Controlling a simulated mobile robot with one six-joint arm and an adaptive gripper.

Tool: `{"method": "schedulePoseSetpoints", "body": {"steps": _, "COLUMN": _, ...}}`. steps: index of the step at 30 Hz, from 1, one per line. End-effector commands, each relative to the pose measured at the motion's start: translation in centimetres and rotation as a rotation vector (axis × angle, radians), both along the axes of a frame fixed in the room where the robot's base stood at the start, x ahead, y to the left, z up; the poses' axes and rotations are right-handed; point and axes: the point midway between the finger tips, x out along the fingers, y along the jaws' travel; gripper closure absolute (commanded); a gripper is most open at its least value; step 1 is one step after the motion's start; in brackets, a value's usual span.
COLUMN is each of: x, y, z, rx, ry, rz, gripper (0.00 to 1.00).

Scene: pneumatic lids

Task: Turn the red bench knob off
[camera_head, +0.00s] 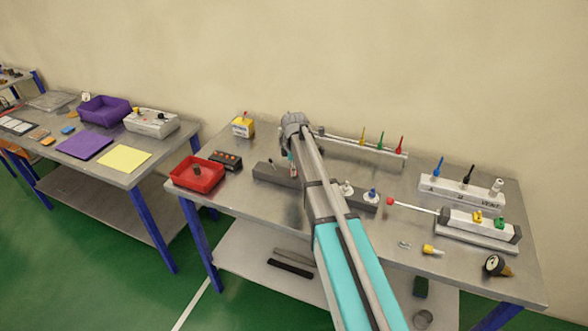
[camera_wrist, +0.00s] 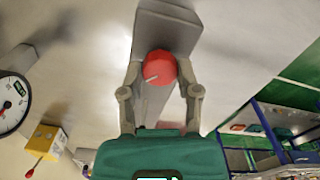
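The red knob (camera_wrist: 160,66) shows in the wrist view, round with a short white mark pointing to the lower left. It sits in front of a grey block (camera_wrist: 168,28). My gripper (camera_wrist: 159,64) has one finger on each side of the knob, with the fingers apart and narrow gaps at the knob's sides. I cannot tell whether either tip touches it. In the head view my arm reaches over the bench (camera_head: 240,200) to its back part. There my arm hides part of the grey block, and I cannot make out the red knob.
In the wrist view a round gauge (camera_wrist: 12,102) and a yellow box (camera_wrist: 45,141) with a red lever lie to the left. In the head view a red tray (camera_head: 197,184) and a dark button box (camera_head: 226,160) stand left of my arm. White valve blocks (camera_head: 462,190) stand right.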

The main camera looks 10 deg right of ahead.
Motion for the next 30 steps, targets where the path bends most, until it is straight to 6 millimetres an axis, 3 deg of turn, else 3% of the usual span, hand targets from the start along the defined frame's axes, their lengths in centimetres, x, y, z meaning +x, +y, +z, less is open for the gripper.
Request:
{"method": "schedulePoseSetpoints", "body": {"steps": 1, "x": -0.01, "y": 0.00, "z": 0.00, "rx": 0.000, "ry": 0.000, "rz": 0.000, "gripper": 0.80}}
{"method": "schedulePoseSetpoints", "body": {"steps": 4, "x": -0.02, "y": 0.01, "z": -0.01, "rx": 0.000, "ry": 0.001, "rz": 0.000, "gripper": 0.98}}
{"method": "schedulePoseSetpoints", "body": {"steps": 5, "x": -0.02, "y": 0.01, "z": -0.01, "rx": 0.000, "ry": 0.001, "rz": 0.000, "gripper": 1.00}}
{"method": "schedulePoseSetpoints", "body": {"steps": 19, "x": -0.03, "y": 0.01, "z": -0.01, "rx": 0.000, "ry": 0.001, "rz": -0.077, "gripper": 1.00}}
{"method": "schedulePoseSetpoints", "body": {"steps": 30, "x": -0.05, "y": 0.01, "z": -0.01, "rx": 0.000, "ry": 0.001, "rz": -0.338, "gripper": 1.00}}
